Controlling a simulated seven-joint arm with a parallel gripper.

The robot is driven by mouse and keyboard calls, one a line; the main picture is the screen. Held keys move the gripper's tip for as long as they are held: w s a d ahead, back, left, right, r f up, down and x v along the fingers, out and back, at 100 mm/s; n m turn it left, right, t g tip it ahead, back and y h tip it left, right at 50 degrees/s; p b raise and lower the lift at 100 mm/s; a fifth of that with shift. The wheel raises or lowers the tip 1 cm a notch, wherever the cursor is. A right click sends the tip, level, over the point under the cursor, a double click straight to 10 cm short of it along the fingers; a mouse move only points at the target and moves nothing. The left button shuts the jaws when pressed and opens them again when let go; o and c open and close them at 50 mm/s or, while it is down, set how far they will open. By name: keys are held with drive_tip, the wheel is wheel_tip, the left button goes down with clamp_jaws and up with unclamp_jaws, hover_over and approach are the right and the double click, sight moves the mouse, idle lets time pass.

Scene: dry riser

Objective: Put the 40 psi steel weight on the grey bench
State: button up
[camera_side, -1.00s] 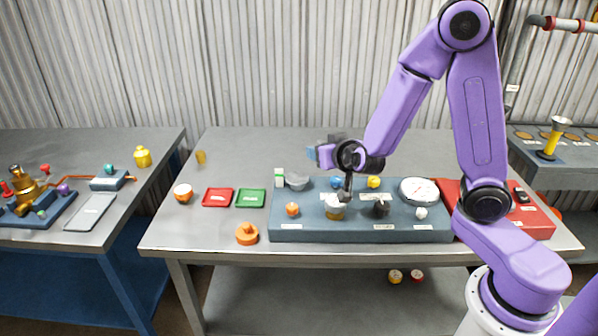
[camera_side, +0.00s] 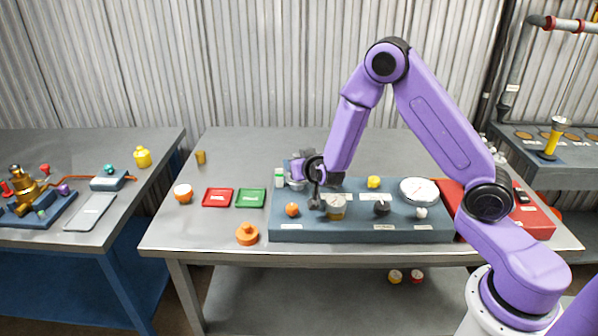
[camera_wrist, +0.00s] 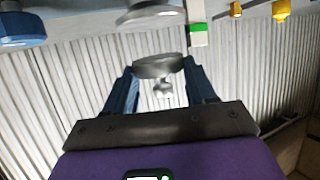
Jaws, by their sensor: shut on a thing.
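My gripper (camera_wrist: 160,85) is shut on a grey metal disc with a small knob, the steel weight (camera_wrist: 158,67), seen between the blue fingers in the wrist view. No 40 psi marking is readable on it. In the side view my gripper (camera_side: 289,168) is low over the back left of the blue riser, near a white and green box (camera_side: 279,178). The weight cannot be made out there. The grey bench (camera_side: 250,145) carries the riser (camera_side: 350,234) and has bare top behind and left of it.
A grey dish (camera_wrist: 150,14) is close to the weight in the wrist view. Red (camera_side: 218,197) and green (camera_side: 251,198) trays lie left of the riser, with orange pieces (camera_side: 247,234) nearby.

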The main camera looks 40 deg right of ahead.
drive_tip(key=shift+f, duration=1.35)
drive_tip(key=shift+f, duration=0.15)
drive_tip(key=o, duration=1.2)
drive_tip(key=shift+f, duration=0.1)
drive_tip(key=shift+r+v, duration=0.2)
drive_tip(key=shift+v, duration=4.15)
drive_tip(key=shift+r+v, duration=0.15)
drive_tip(key=shift+v, duration=4.2)
drive_tip(key=shift+w+a, duration=0.1)
drive_tip(key=shift+w, duration=0.1)
